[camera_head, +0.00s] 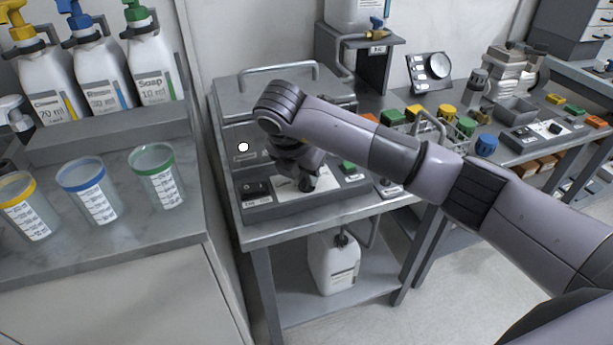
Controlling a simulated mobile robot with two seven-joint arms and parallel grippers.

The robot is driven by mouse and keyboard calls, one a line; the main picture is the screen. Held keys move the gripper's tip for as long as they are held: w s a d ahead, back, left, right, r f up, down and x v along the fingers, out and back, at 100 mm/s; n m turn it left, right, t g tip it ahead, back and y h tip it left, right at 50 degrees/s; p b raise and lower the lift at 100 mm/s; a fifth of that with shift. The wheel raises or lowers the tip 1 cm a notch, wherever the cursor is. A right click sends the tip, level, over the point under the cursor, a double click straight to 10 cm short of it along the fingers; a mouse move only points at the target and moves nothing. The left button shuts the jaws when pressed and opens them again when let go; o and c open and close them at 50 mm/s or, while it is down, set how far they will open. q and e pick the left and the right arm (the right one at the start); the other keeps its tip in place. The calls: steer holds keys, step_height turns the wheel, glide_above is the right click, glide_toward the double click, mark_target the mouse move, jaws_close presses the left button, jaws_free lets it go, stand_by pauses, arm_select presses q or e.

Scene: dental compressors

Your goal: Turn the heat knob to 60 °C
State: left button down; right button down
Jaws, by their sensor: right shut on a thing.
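The control panel (325,194) is on the front of a grey metal unit with a lidded top. My right gripper (306,184) points down at the white-labelled middle of this panel, between a black switch (256,188) and a green button (347,167). It is shut on the heat knob, which the fingers hide almost wholly. The knob's pointer and the scale's numbers cannot be read. My right arm comes in from the right and covers part of the unit. My left gripper is not in view.
At left a counter holds measuring cups (88,190) below a shelf of pump bottles (107,75). A wire basket (440,133) with coloured blocks stands behind my forearm. A white jug (334,262) stands on the shelf under the unit. A lid handle (279,70) rises behind.

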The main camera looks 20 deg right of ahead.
mark_target(296, 195)
steer(key=shift+m+g+h+b, duration=0.3)
steer(key=shift+m, duration=0.7)
steer(key=c, duration=1.1)
jaws_free()
steer(key=shift+r, duration=0.1)
steer(key=v, duration=0.7)
steer(key=shift+p, duration=0.35)
